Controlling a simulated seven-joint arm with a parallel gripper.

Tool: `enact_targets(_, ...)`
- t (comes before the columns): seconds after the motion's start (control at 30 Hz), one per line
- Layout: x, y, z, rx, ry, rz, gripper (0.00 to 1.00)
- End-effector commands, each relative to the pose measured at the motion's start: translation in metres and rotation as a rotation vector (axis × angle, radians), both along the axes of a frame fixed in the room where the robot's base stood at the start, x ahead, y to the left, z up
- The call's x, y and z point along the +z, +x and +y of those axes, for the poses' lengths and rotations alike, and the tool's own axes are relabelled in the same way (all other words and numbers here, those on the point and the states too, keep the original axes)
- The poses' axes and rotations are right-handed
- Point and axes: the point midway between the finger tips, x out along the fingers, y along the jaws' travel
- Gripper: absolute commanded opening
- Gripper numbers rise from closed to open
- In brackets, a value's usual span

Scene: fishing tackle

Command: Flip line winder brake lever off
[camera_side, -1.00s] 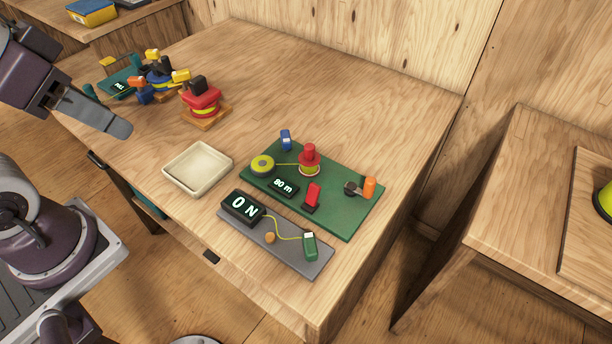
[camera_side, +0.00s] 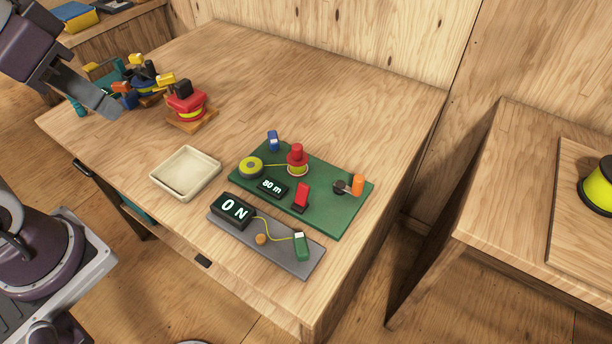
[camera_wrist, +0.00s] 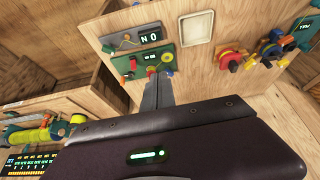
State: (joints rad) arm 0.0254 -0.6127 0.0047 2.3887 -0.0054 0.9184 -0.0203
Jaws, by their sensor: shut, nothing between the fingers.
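The line winder is a green board (camera_side: 330,215) on the table, with a yellow spool (camera_side: 251,167), a red-topped spool (camera_side: 297,160), an "80 m" display (camera_side: 272,187), an upright red lever (camera_side: 302,196), a small blue part (camera_side: 273,141) and an orange-handled crank (camera_side: 357,184). No label shows which part is the brake lever. In front, a grey plate (camera_side: 285,256) carries a display reading "ON" (camera_side: 232,208) and a green-and-white switch (camera_side: 302,246). My gripper (camera_side: 108,108) is shut and empty, at the upper left, away from the winder. In the wrist view its fingers (camera_wrist: 153,80) overlap the board's edge.
A cream tray (camera_side: 158,180) sits left of the winder. A red reel (camera_side: 186,100) on a wooden base and several coloured reels (camera_side: 143,80) stand at the far left. The table's right and back areas are clear. Another bench (camera_side: 480,225) stands at the right.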

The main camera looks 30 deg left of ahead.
Motion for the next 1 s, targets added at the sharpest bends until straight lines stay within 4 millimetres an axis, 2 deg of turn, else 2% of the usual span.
enact_targets(0.13,0.013,0.071,-0.016,-0.007,-0.025,0.109,0.0)
enact_targets(0.27,0.001,0.139,-0.037,-0.006,-0.037,0.204,0.0)
enact_targets(0.37,-0.026,0.188,-0.058,-0.005,-0.036,0.276,0.0)
enact_targets(0.4,-0.04,0.206,-0.067,-0.005,-0.032,0.303,0.0)
enact_targets(0.5,-0.084,0.245,-0.09,-0.005,-0.021,0.371,0.0)
enact_targets(0.6,-0.129,0.27,-0.11,-0.003,-0.007,0.427,0.0)
enact_targets(0.73,-0.174,0.285,-0.128,-0.002,0.009,0.474,0.0)
enact_targets(0.83,-0.192,0.289,-0.134,-0.002,0.016,0.491,0.0)
enact_targets(1.0,-0.197,0.291,-0.136,-0.003,0.017,0.495,0.0)
